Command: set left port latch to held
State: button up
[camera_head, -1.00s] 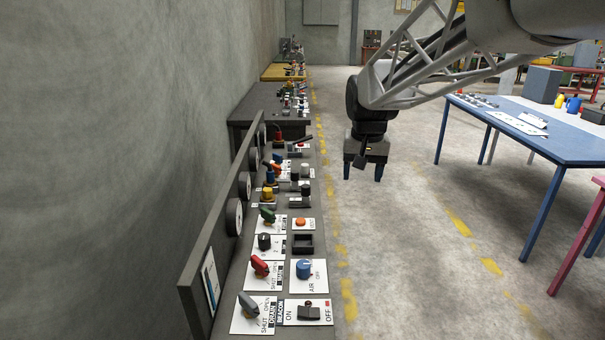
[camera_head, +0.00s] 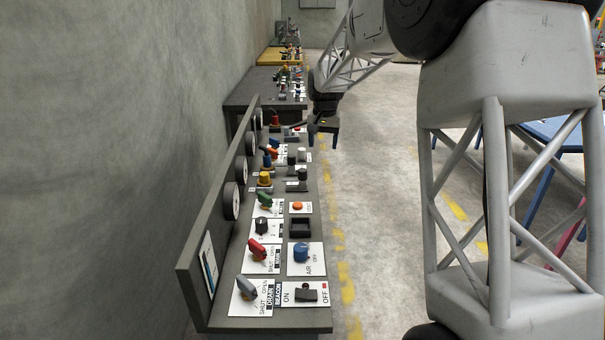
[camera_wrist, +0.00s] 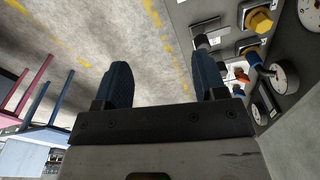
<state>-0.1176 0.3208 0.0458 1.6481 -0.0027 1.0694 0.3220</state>
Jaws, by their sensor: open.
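My gripper (camera_head: 323,140) is open and empty, above the far right edge of the control bench (camera_head: 267,318). In the wrist view its two dark blue fingers (camera_wrist: 162,68) stand wide apart with bare floor between them. I cannot tell which fitting is the left port latch; no readable label names it. Small dark lever fittings on plates (camera_head: 297,185) sit near the bench's right edge, nearer the camera than my gripper. A yellow knob (camera_head: 264,178) and a blue handle (camera_head: 266,160) stand left of them. The yellow knob (camera_wrist: 259,20) also shows in the wrist view.
Round gauges (camera_head: 232,200) line the upright back board. Nearer are a green handle (camera_head: 264,200), an orange button (camera_head: 297,206), a red handle (camera_head: 257,248), a blue AIR knob (camera_head: 301,252) and a black ON/OFF switch (camera_head: 306,293). Open floor (camera_head: 375,200) lies right of the bench.

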send_over(303, 170)
jog(key=shift+m+g, duration=0.3)
notch_tip(303, 170, down, 12)
jog(key=shift+a+f, duration=0.1)
jog(key=shift+f, duration=0.1)
jog(key=shift+f, duration=3.8)
grip_shut()
jog(key=shift+a, duration=2.5)
jog(key=shift+c, duration=1.3)
grip_release()
jog(key=shift+a, duration=0.15)
jog(key=shift+o, duration=1.3)
